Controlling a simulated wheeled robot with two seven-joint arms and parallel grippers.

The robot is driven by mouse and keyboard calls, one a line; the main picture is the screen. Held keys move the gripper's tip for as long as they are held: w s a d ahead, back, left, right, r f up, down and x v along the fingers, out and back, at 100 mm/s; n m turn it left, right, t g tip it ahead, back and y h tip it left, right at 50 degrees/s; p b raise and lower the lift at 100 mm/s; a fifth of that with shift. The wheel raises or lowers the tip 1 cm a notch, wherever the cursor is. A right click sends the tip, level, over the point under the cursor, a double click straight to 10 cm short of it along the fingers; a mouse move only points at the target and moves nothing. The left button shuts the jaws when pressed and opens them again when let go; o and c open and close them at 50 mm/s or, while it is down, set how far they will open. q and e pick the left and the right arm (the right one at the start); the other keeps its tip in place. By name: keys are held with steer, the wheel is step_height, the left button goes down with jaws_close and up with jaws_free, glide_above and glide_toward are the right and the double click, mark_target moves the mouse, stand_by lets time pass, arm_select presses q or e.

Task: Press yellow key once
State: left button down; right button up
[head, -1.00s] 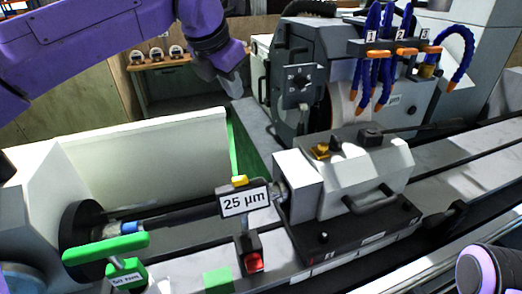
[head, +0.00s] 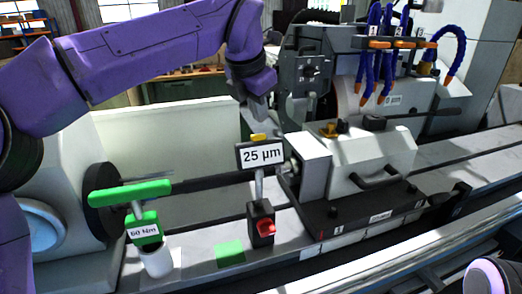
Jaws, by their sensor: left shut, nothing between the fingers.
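A small yellow key (head: 258,138) sits on top of the "25 µm" display (head: 261,155), which stands on a post with a red part at its base. My left gripper (head: 262,117) comes down from above and is shut and empty. Its tips show just above the yellow key, with what looks like a small gap between them. I cannot tell the depth of that gap. My right gripper is out of view.
A green-handled tool marked "60 Nm" (head: 145,230) stands at front left. Blue hoses (head: 368,60) hang at the back. A green block (head: 229,253) lies in front.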

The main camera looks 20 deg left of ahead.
arm_select(q)
steer(key=s, duration=0.1)
steer(key=s+r, duration=0.1)
steer(key=s, duration=0.3)
steer(key=shift+s+r, duration=0.1)
steer(key=shift+r, duration=0.15)
steer(key=shift+w+f, duration=0.2)
steer(key=shift+w, duration=0.3)
steer(key=shift+w+f, duration=0.2)
steer(key=shift+w, duration=0.25)
steer(key=shift+w+f, duration=0.25)
steer(key=shift+w, duration=0.25)
steer(key=shift+s+r, duration=0.15)
steer(key=shift+s, duration=0.15)
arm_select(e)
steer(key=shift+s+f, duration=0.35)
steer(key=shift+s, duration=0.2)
